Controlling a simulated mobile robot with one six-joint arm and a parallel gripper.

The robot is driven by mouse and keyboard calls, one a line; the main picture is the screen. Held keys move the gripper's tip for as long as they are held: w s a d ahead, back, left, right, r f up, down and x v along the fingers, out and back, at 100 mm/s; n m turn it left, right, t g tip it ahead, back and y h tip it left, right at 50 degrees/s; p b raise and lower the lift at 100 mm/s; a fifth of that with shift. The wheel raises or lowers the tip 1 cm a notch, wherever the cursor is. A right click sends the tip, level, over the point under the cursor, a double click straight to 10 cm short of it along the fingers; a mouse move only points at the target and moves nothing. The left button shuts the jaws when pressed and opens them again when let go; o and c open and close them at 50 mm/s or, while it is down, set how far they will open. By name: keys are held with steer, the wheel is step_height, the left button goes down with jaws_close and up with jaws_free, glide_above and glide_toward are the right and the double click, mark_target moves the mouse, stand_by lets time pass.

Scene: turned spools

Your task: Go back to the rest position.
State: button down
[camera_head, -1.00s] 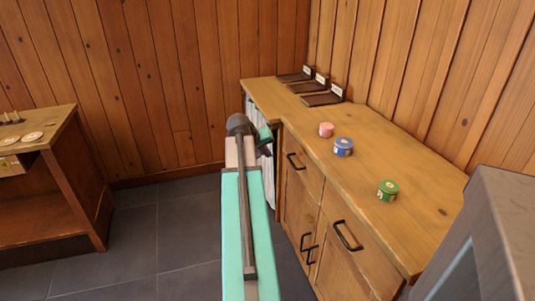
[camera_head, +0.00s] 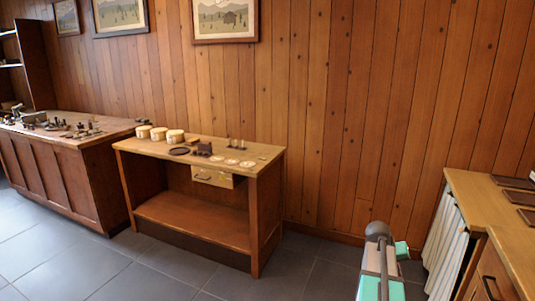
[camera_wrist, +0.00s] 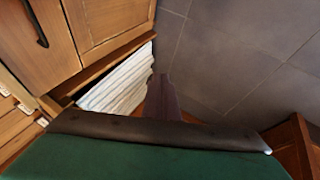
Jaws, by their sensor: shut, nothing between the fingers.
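My gripper (camera_wrist: 160,78) shows in the wrist view as a dark, narrow shape pointing away from the camera. It is shut, with nothing held. It is over the grey tiled floor, beside a wooden cabinet (camera_wrist: 107,22) with a white pleated curtain (camera_wrist: 120,80). In the head view my teal and grey arm shows at the lower right, left of the counter; the fingers cannot be made out there. No spools are in view now.
A wooden counter (camera_head: 482,205) with dark trays (camera_head: 512,182) stands at the right. A workbench (camera_head: 265,160) with tan round boxes (camera_head: 175,136) and small parts stands mid-left. A longer, cluttered bench (camera_head: 100,130) is further left. Grey floor (camera_head: 310,265) is clear between workbench and counter.

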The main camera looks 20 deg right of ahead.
steer(key=w+a+f+n+y+p, duration=0.1)
steer(key=w+a+f, duration=0.2)
steer(key=a+f, duration=0.35)
steer(key=w+a+f+n+y+p, duration=0.15)
steer(key=a+f, duration=0.25)
steer(key=a, duration=0.5)
steer(key=s+a+f+n+g+p, duration=0.1)
steer(key=a+f+n, duration=0.1)
steer(key=a+f, duration=0.5)
steer(key=s+a+f+n, duration=0.1)
steer(key=a+f, duration=0.3)
steer(key=a, duration=0.6)
steer(key=s+a+f+n+g+y+p, duration=0.1)
steer(key=s+a+f, duration=0.3)
steer(key=s+a, duration=0.7)
steer(key=s+a+f+n+g+y+p, duration=0.1)
steer(key=s+a+f+g+y, duration=0.2)
steer(key=s+a, duration=0.8)
step_height(320, 180, down, 3)
steer(key=shift+s+a+r+p, duration=0.25)
steer(key=shift+a+p, duration=0.15)
steer(key=shift+a, duration=0.35)
